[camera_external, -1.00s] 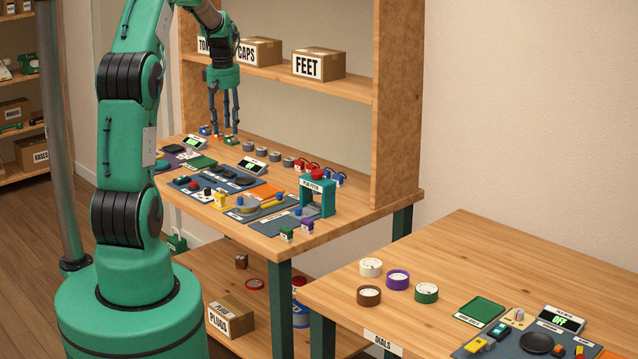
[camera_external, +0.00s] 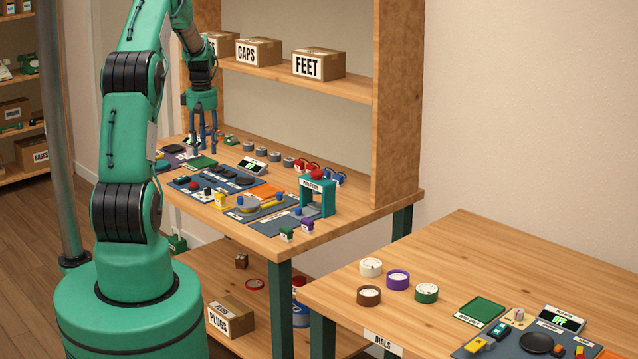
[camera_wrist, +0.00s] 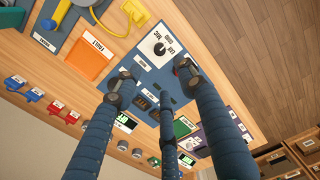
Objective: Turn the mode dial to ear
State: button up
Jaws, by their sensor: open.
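The mode dial (camera_wrist: 160,48) is a small dark knob on a white panel (camera_wrist: 148,38) with printed words around it, at one end of a blue board (camera_wrist: 150,82). EAR and MIC seem to be among the words; I cannot tell where the knob points. My three-fingered gripper (camera_wrist: 155,80) is open and empty, its fingertips spread below the dial in the wrist view, apart from it. In the external view my gripper (camera_external: 203,148) hangs over the back left of the bench. I cannot pick out the dial surely there.
An orange tray (camera_wrist: 93,45) lies beside the blue board, with a green tray (camera_wrist: 184,127) on the other side. Displays and several small coloured parts crowd the bench (camera_external: 270,236). A shelf (camera_external: 275,77) with boxes stands behind. A second table (camera_external: 460,245) at right holds several round dials.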

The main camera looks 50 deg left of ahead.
aim_at(207, 188)
notch_tip(207, 188, down, 14)
jog(key=b, duration=0.2)
jog(key=shift+r+b, duration=0.2)
jog(key=shift+b, duration=0.15)
dwell(0.3)
grip_shut()
